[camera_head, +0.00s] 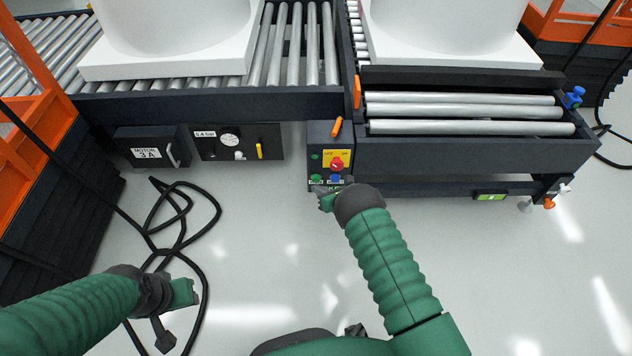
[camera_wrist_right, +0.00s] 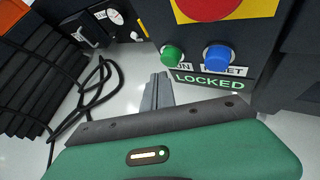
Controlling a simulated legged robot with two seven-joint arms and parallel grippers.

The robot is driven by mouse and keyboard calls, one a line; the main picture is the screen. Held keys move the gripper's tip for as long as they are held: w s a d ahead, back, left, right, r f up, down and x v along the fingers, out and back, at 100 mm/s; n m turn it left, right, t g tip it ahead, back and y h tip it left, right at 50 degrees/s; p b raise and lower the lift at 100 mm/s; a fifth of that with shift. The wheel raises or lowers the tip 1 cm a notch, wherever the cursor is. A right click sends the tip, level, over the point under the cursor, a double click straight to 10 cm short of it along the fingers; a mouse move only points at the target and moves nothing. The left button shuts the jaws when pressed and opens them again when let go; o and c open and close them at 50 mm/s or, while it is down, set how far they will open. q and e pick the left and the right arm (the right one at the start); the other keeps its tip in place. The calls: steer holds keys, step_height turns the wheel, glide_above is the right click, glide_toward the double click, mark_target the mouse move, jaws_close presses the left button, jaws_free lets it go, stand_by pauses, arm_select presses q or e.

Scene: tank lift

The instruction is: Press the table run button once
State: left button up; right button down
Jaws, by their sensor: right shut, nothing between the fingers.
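The control box (camera_head: 318,133) carries a green button (camera_head: 316,178), a blue button (camera_head: 335,178) and a red knob on a yellow plate (camera_head: 337,160). In the right wrist view the green button (camera_wrist_right: 172,55) has a label ending in "N", partly hidden by my fingertips. The blue button (camera_wrist_right: 216,57) is labelled as reset, and a green sign reads "LOCKED" (camera_wrist_right: 210,82). My right gripper (camera_wrist_right: 160,80) is shut and empty, its tips just below and left of the green button; contact cannot be told. My left gripper (camera_head: 185,292) is low at left, away from the box.
Roller conveyors (camera_head: 225,90) carry white tanks (camera_head: 165,60) behind the box. A roller table (camera_head: 465,128) stands right of it. A motor box (camera_head: 150,147) and a gauge panel (camera_head: 240,143) hang at left. Black cables (camera_head: 185,215) lie on the floor.

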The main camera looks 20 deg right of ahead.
steer(key=shift+w+d, duration=0.1)
steer(key=shift+w, duration=0.25)
steer(key=shift+w+d+b, duration=0.1)
steer(key=shift+w+b, duration=0.35)
steer(key=shift+b, duration=0.1)
stand_by(0.4)
steer(key=shift+r, duration=0.1)
steer(key=shift+s+a+p, duration=0.25)
steer(key=shift+s+p, duration=0.5)
steer(key=shift+s, duration=0.15)
